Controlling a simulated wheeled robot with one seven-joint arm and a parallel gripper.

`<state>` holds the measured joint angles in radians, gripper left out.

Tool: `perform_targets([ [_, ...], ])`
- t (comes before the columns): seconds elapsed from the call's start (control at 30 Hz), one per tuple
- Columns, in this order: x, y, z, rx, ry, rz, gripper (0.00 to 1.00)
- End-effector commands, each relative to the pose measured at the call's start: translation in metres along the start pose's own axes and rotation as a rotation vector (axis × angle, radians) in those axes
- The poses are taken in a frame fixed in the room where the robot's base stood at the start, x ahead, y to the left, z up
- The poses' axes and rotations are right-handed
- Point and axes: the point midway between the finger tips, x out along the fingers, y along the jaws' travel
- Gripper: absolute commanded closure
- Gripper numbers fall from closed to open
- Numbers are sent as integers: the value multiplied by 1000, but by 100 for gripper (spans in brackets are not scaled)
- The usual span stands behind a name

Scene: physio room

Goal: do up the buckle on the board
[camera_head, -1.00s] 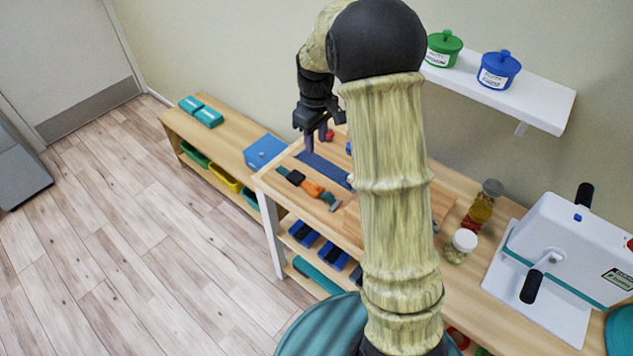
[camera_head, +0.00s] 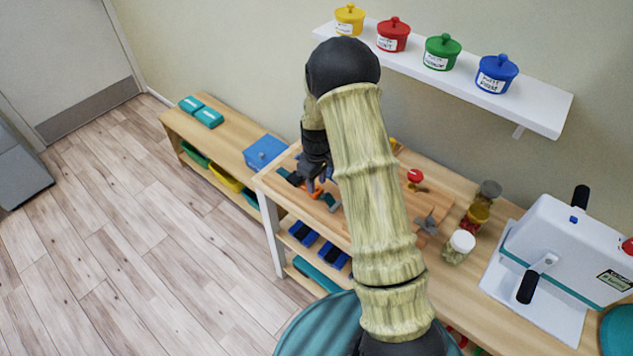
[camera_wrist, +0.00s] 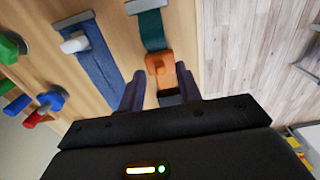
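The wooden board (camera_head: 304,174) lies on a unit along the wall. Its buckle has an orange part (camera_wrist: 160,70) on a teal strap (camera_wrist: 151,30), and a black part (camera_wrist: 169,97) just below it in the wrist view. The orange part also shows under my gripper in the head view (camera_head: 317,192). My gripper (camera_wrist: 160,84) is open and low over the board, one dark finger on each side of the buckle. I see a gap between fingers and buckle. My gripper's body hides the black part's far end, and I cannot tell whether the two parts are joined.
A blue strap (camera_wrist: 97,67) with a white toggle lies beside the buckle. Coloured knobs (camera_wrist: 40,110) stand farther left on the board. Jars (camera_head: 461,245) and a white cranked machine (camera_head: 560,245) stand to the right. A shelf with lidded pots (camera_head: 441,52) is above.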

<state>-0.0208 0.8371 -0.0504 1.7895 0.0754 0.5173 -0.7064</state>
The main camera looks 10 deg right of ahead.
Motion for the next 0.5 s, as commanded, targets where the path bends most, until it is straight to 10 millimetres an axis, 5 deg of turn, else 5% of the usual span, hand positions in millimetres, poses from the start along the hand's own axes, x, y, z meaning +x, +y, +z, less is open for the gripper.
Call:
perform_targets([
  [0.4, 14, 0, 0, 0, 0, 1, 65],
  [0.5, 14, 0, 0, 0, 0, 1, 81],
])
